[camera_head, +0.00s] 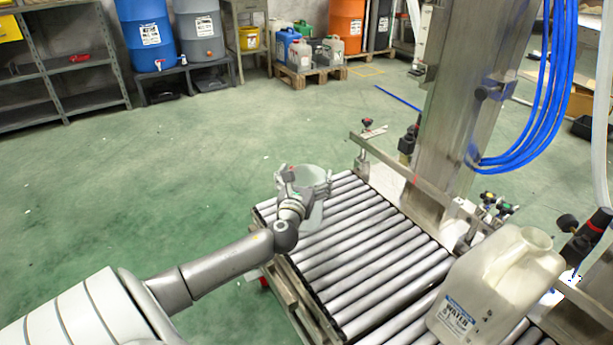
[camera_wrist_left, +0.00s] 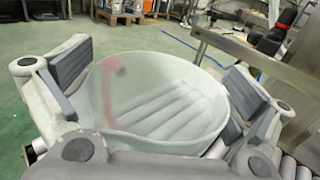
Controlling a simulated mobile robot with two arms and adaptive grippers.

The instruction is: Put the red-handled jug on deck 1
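A pale, translucent jug (camera_head: 313,182) with a wide open mouth is at the far left end of the roller conveyor (camera_head: 375,250). My left gripper (camera_head: 303,188) has its fingers on either side of the jug near its rim. In the left wrist view the pads of the gripper (camera_wrist_left: 158,88) appear to press against both sides of the jug (camera_wrist_left: 165,85). A red handle shows blurred through its wall. Rollers show through the jug; I cannot tell whether its base touches them. No deck label is readable. My right gripper is out of view.
A large whitish WATER canister (camera_head: 495,285) stands on the conveyor's near right part. A steel column (camera_head: 445,125) with blue hoses (camera_head: 550,90) rises behind the side rail (camera_head: 415,180). Middle rollers are clear. Shelves (camera_head: 60,75) and drums (camera_head: 147,35) stand far back.

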